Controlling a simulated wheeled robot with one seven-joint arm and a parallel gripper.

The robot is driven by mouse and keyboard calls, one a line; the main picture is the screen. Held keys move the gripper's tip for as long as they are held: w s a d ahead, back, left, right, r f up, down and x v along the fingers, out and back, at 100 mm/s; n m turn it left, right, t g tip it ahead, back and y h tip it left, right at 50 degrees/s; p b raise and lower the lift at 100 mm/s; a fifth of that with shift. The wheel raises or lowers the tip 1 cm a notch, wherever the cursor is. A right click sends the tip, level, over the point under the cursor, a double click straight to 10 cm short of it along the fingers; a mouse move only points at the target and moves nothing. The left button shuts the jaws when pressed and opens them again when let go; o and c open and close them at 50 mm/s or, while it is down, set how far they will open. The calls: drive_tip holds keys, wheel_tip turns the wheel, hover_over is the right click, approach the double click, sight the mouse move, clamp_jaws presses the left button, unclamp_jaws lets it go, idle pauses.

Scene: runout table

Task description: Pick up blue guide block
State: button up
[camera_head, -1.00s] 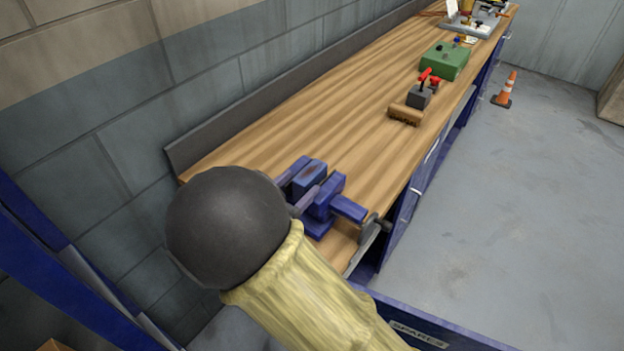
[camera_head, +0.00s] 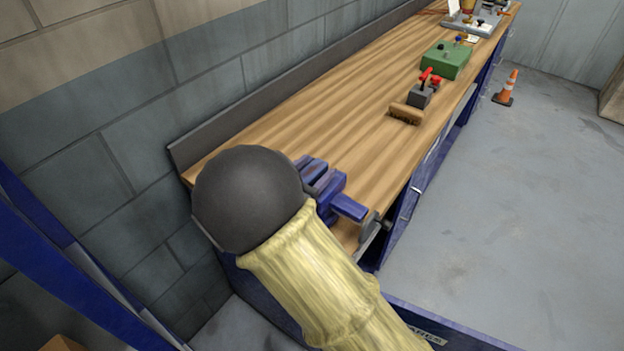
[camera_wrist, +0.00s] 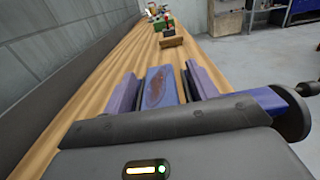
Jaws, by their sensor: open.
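The blue guide block (camera_wrist: 160,87) has a brown rusty patch on top and sits between the two purple-blue jaws of a vise (camera_wrist: 204,82) in the wrist view. In the head view the vise (camera_head: 346,207) is at the bench's near end, partly hidden by my arm, and the block is largely covered. My gripper (camera_wrist: 160,122) is open at the bottom of the wrist view, on the near side of the block. Its fingertips are not clearly seen, and I cannot tell whether it touches the block.
The wooden bench (camera_head: 340,120) runs away, with a wall and grey backboard on its left. Farther along are a brush (camera_head: 406,113), a dark block with a red handle (camera_head: 420,95) and a green box (camera_head: 447,60). The bench top between vise and brush is clear. An orange cone (camera_head: 506,88) stands on the floor.

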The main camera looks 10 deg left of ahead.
idle(0.3)
clamp_jaws()
drive_tip(key=shift+r, duration=0.1)
wheel_tip(320, 180, up, 10)
drive_tip(key=shift+f, duration=0.1)
idle(0.6)
idle(0.4)
